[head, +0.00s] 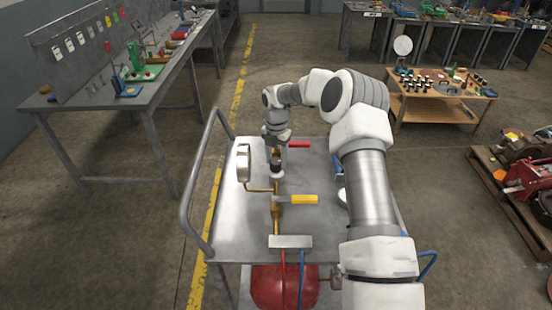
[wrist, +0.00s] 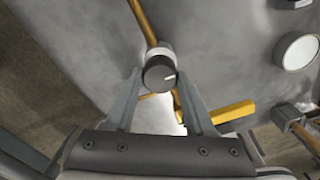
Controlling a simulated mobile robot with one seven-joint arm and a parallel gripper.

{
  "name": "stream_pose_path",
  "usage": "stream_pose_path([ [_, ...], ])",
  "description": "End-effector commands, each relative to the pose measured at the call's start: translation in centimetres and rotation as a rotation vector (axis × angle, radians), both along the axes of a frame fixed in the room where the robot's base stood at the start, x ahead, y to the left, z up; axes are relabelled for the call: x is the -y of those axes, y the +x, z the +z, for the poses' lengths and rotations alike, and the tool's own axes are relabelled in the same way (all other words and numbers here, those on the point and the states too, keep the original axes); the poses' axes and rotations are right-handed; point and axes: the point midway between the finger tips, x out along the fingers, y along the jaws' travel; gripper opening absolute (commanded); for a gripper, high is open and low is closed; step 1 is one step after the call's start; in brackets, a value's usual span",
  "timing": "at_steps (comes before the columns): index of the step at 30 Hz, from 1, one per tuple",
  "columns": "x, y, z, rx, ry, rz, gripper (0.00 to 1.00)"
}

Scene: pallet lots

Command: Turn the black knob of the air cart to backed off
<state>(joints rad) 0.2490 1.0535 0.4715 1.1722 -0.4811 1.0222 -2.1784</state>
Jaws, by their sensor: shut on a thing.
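The air cart (head: 225,215) stands in front of me with a grey metal top and a side rail. The black knob (head: 276,164) sits upright on the brass piping near the middle of the cart top. The fingers partly hide the knob in the head view.
A round gauge (head: 243,163) stands just left of the knob. A yellow-handled valve (head: 303,199) and a red handle (head: 299,144) are close by. A red tank (head: 284,287) sits below the top. A workbench (head: 130,100) is at left, and a wooden pallet (head: 500,175) at right.

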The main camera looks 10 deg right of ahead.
Motion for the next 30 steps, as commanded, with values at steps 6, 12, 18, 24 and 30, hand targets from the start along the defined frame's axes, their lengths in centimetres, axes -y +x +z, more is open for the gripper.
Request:
stream_pose_path([
  [6,0.04,0.06,0.08,0.001,0.000,0.041,0.00],
  [12,0.04,0.06,0.07,0.002,-0.001,0.049,0.00],
  [18,0.04,0.06,0.07,0.002,-0.001,0.049,0.00],
  [24,0.02,0.04,0.05,0.002,-0.001,0.049,0.84],
  [30,0.01,0.03,0.02,0.001,-0.001,0.048,0.84],
])
